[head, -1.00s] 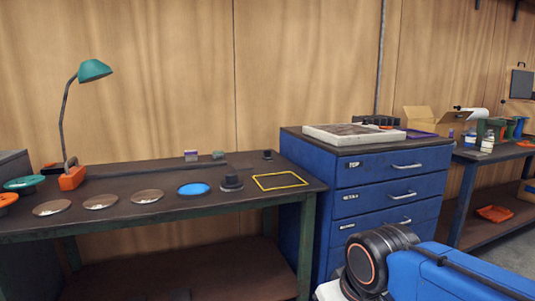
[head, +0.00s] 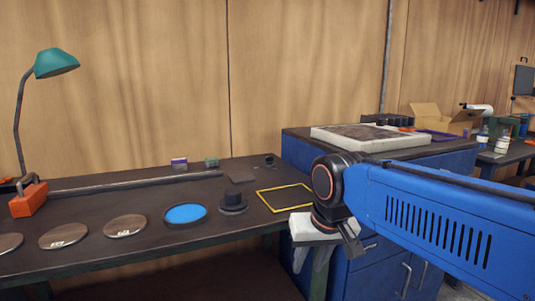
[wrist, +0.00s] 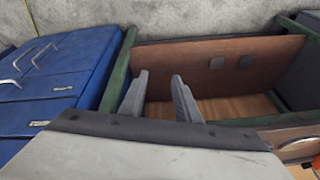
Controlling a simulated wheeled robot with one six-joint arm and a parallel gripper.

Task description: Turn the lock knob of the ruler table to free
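A dark workbench (head: 120,254) carries a long thin rail (head: 135,182) along its back. A small flat dark plate (head: 241,178) lies at the rail's right end. A small dark knob-like piece (head: 270,160) stands behind it near the back edge. A black knob-shaped piece on a round base (head: 233,201) stands nearer the front. I cannot tell which is the lock knob, or its setting. My gripper (head: 312,262) hangs at the bench's front right, pointing down, apart from these pieces. In the wrist view its two fingers (wrist: 160,80) are spread with nothing between them.
A yellow outline (head: 285,197) marks bare bench top. A blue drawer cabinet (head: 385,262) stands at the right with a pale slab (head: 370,137) on top.

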